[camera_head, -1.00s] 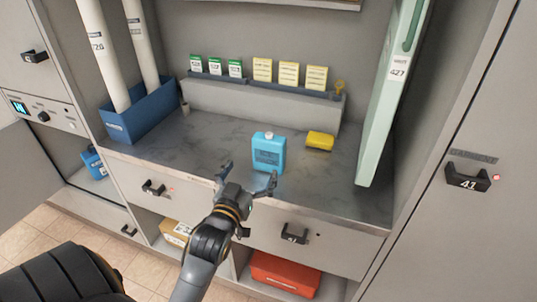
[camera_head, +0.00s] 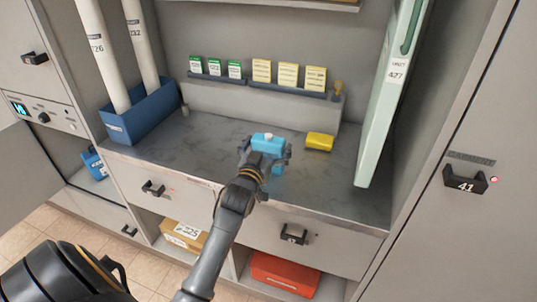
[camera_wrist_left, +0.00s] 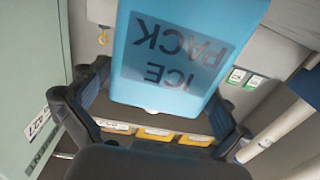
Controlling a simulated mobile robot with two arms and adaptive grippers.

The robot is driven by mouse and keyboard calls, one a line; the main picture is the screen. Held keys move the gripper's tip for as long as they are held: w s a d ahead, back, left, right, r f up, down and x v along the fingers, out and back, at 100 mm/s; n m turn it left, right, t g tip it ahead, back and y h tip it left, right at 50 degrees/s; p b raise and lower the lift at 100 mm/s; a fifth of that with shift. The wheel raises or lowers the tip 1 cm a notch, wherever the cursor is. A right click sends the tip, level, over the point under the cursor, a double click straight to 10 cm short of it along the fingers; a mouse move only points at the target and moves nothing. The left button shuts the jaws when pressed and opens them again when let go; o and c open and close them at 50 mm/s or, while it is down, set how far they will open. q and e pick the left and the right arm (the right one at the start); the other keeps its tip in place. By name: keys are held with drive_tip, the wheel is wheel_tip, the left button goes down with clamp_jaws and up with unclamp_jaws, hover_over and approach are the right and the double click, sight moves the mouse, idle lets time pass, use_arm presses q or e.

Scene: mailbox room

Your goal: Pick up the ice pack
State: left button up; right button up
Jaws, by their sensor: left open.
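The ice pack (camera_head: 268,144) is a light blue bottle-shaped pack with a white cap, standing on the grey counter (camera_head: 215,150). In the wrist view the ice pack (camera_wrist_left: 180,50) appears upside down, with dark "ICE PACK" lettering. My left gripper (camera_head: 265,158) is at the pack's front, its open fingers reaching to either side of it and hiding its lower part. In the wrist view the left gripper's fingers (camera_wrist_left: 160,110) are spread apart; I cannot tell whether they touch the pack. My right gripper is not in view.
A yellow packet (camera_head: 319,142) lies just right of the pack. A blue bin (camera_head: 145,115) with white tubes stands at left, and a tall pale green panel (camera_head: 385,110) at right. Green and yellow cards stand on a ledge behind. Another blue item (camera_head: 95,163) sits in the lower left compartment.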

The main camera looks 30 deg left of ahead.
use_arm(q)
drive_tip(key=shift+r, duration=0.1)
drive_tip(key=c, duration=1.2)
